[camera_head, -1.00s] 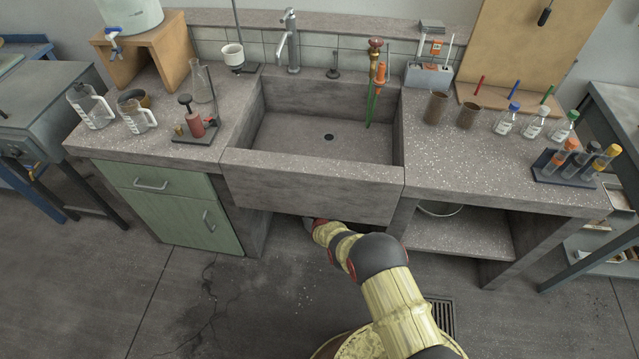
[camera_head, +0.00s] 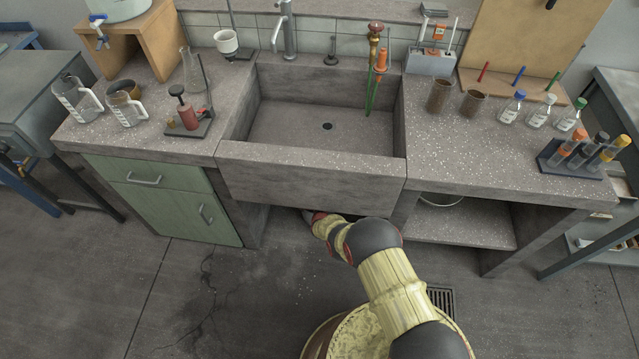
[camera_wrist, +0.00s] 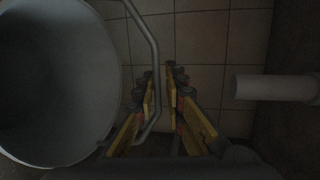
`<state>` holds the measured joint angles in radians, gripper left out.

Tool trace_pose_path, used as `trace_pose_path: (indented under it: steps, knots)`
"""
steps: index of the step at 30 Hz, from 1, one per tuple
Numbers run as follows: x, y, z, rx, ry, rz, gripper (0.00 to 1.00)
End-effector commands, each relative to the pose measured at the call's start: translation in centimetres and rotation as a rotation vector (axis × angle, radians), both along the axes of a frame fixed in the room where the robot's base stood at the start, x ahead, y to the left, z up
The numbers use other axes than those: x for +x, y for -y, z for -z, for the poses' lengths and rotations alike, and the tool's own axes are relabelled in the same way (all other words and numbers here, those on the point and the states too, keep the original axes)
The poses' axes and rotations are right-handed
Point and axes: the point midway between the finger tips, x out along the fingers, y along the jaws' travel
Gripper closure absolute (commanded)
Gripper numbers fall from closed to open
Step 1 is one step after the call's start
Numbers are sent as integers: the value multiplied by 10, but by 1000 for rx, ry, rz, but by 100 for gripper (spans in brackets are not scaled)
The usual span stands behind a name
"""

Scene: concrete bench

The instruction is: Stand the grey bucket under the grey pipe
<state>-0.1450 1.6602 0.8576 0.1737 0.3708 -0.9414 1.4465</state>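The grey bucket (camera_wrist: 55,85) fills the left of the wrist view, its round mouth facing the camera. Its bent wire handle (camera_wrist: 155,62) reaches out to the right, between my fingers. My gripper (camera_wrist: 161,72) has its two fingers apart, with tiles showing between them. The handle is close to the left finger; a gap shows on the right finger's side. I cannot tell whether they touch. The grey pipe (camera_wrist: 272,88) comes in from the right of the wrist view, apart from the bucket. In the head view, the sink hides my gripper, the bucket and the pipe.
My arm reaches under the concrete sink (camera_head: 310,178). A green cabinet (camera_head: 165,200) stands left of the gap, and an open shelf (camera_head: 460,228) with a pale curved rim (camera_head: 440,202) right of it. Tiled surface (camera_wrist: 205,55) shows behind the fingers. A floor drain (camera_head: 441,302) lies in front.

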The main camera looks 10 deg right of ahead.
Motion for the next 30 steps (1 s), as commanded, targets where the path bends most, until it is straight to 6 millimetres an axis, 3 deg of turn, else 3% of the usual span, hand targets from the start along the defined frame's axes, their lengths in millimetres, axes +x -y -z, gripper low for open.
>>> trace_pose_path:
  steps: [5,17,30]
  knots:
    - [1,0,0,0,1,0,77]
    - [-8,-1,-3,-1,-1,0,77]
    - [-86,-15,-22,-2,-1,-1,77]
